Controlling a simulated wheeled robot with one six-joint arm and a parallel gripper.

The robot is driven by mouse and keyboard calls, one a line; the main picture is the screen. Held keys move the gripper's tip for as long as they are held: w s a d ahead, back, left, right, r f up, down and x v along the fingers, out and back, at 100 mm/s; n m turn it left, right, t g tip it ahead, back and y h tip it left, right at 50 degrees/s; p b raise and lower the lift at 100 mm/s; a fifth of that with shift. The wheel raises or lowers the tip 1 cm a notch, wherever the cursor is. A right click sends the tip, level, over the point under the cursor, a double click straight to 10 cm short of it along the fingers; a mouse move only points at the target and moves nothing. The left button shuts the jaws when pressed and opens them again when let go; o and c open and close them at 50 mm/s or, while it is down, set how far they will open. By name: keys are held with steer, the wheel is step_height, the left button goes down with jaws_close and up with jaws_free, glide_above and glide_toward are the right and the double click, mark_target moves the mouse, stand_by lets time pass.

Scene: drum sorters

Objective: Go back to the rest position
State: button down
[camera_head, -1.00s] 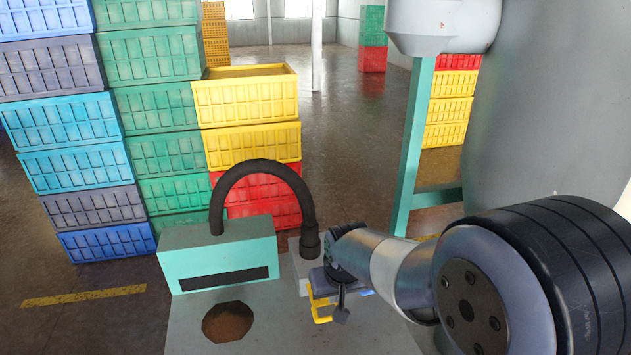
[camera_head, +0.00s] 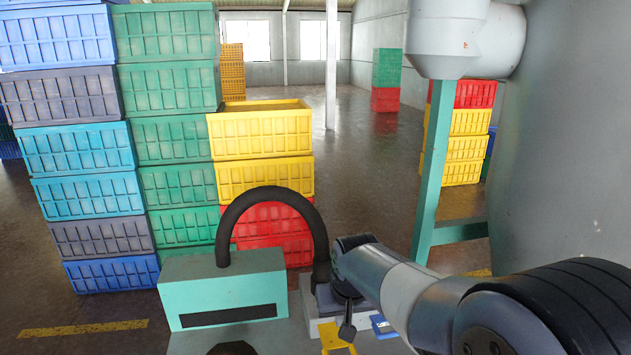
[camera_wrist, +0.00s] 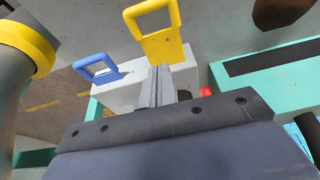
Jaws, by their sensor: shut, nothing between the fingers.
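My gripper shows in the wrist view (camera_wrist: 158,86) with its two fingers together and nothing between them. In the head view my arm reaches in from the lower right, and its end hangs over a grey box (camera_head: 327,328) beside the teal machine; the fingertips are hard to make out there. In the wrist view a yellow handle (camera_wrist: 157,47) and a blue handle (camera_wrist: 97,70) stand on the pale box (camera_wrist: 127,92), beyond my fingertips. The yellow handle also shows at the bottom of the head view (camera_head: 337,342).
The teal machine (camera_head: 224,289) with a thick black hose (camera_head: 273,193) stands left of my arm. Stacked crates (camera_head: 180,140) fill the left. A teal post (camera_head: 430,160) and a large grey drum (camera_head: 560,150) stand close on the right. The floor behind is open.

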steer(key=shift+s+r, duration=0.2)
steer(key=shift+r, duration=0.45)
steer(key=shift+f, duration=0.1)
